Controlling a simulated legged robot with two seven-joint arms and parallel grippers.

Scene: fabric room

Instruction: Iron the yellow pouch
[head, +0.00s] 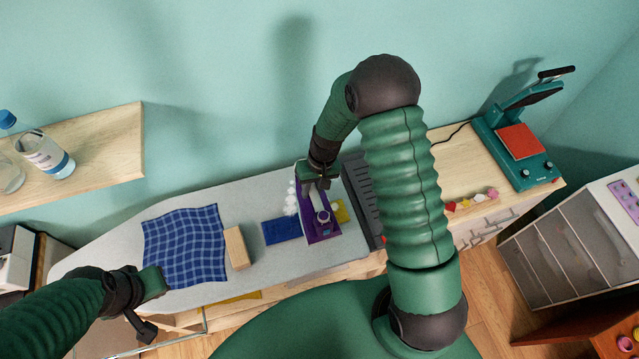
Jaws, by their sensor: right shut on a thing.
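A purple iron (318,222) stands on the grey ironing board, in the grip of my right gripper (321,184), which is shut on it. A small yellow piece (340,212), likely the yellow pouch, shows at the right edge of the iron; the iron hides part of it, and I cannot tell whether the iron rests on it. White steam-like puffs (291,198) show just left of the iron. My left gripper (149,303) is by the lower left corner of a blue checked cloth (185,245); whether its fingers are open is unclear.
The ironing board (270,198) also carries a dark blue folded cloth (282,231) and a wooden block (236,248). A dark slatted rest (360,190) lies right of the iron. A heat press (515,140) stands far right. Another yellow item (243,297) shows below the board.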

